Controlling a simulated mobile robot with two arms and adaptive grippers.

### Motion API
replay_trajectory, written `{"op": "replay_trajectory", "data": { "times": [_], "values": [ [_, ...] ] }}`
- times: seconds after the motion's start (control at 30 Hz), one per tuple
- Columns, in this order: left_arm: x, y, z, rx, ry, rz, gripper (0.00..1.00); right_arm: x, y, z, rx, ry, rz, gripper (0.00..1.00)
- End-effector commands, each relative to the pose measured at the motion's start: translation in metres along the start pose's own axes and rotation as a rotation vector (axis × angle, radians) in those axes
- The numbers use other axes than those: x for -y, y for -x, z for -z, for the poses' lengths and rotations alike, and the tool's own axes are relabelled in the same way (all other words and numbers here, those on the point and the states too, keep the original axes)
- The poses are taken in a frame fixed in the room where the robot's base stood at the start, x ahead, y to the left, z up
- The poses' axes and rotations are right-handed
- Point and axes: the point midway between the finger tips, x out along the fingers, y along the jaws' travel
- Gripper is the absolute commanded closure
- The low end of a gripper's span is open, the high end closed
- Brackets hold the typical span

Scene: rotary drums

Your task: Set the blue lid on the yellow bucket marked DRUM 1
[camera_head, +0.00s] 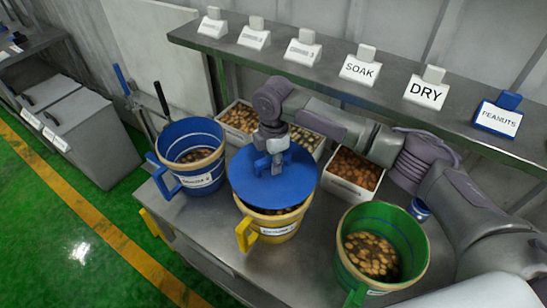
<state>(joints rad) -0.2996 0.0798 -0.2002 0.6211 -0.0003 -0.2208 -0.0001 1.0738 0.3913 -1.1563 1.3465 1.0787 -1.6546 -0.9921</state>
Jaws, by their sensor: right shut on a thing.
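The yellow bucket (268,222) stands on the grey table, its handle toward the front left and a white label on its front; the label's text is too small to read surely. The round blue lid (250,184) is over the bucket's mouth, set toward the back, and brown contents show along the front rim. I cannot tell whether the lid touches the rim. My right gripper (272,157) points down and is shut on the blue lid at its middle. Its arm comes in from the right. My left gripper is not in view.
A blue bucket (202,179) stands left of the yellow one, and a green bucket (420,242) stands at the right front, both open. White bins (353,189) with nuts sit behind. A shelf (312,74) with signs runs along the back.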

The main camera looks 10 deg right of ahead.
Motion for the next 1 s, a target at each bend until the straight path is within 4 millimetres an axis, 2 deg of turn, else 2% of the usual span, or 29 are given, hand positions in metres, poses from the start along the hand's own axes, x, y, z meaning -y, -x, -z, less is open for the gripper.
{"op": "replay_trajectory", "data": {
  "times": [0.1,0.3,1.0],
  "values": [
    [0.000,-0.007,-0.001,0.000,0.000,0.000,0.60,0.000,-0.015,0.000,0.001,-0.001,0.001,1.00],
    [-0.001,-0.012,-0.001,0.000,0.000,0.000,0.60,0.000,-0.028,0.000,0.000,-0.001,0.001,1.00],
    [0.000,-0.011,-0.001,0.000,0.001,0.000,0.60,0.000,-0.030,0.000,0.000,0.000,0.000,1.00]
  ]
}}
